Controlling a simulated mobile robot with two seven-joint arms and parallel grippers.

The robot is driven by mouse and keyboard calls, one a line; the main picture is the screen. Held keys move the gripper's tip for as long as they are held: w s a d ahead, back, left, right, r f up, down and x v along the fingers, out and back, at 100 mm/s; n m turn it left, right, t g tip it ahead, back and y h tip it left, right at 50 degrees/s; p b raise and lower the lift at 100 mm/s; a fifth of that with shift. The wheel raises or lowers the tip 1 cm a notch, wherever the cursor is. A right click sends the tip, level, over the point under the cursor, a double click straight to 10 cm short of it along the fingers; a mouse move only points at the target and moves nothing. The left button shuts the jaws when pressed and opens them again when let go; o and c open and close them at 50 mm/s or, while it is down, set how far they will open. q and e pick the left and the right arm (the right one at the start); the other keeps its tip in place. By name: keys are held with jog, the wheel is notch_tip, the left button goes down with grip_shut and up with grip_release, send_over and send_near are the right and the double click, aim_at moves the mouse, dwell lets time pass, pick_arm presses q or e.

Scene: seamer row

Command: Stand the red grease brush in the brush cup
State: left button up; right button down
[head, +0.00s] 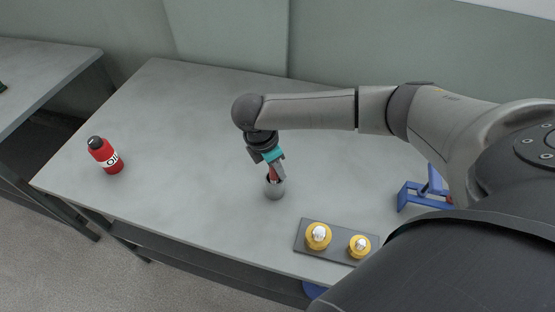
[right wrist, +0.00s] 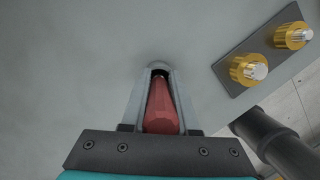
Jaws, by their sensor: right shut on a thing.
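The red grease brush (right wrist: 162,108) is between the fingers of my right gripper (head: 277,172), which is shut on it. In the head view a small red part of the brush (head: 273,177) shows just above the grey brush cup (head: 274,190). The cup stands on the table directly below the gripper. The brush's lower end is at the cup's mouth; how deep it sits inside is hidden. In the right wrist view the fingers hide most of the cup. My left gripper is not in view.
A red oil bottle (head: 105,156) stands at the left of the grey table (head: 190,130). A dark plate (head: 338,243) with two yellow-and-white parts lies at the front right of the cup. A blue stand (head: 410,197) is farther right. The table's middle left is clear.

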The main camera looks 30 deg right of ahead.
jog(key=c, duration=0.6)
grip_release()
jog(key=p+v, duration=0.1)
jog(key=v, duration=1.4)
jog(key=shift+p, duration=0.35)
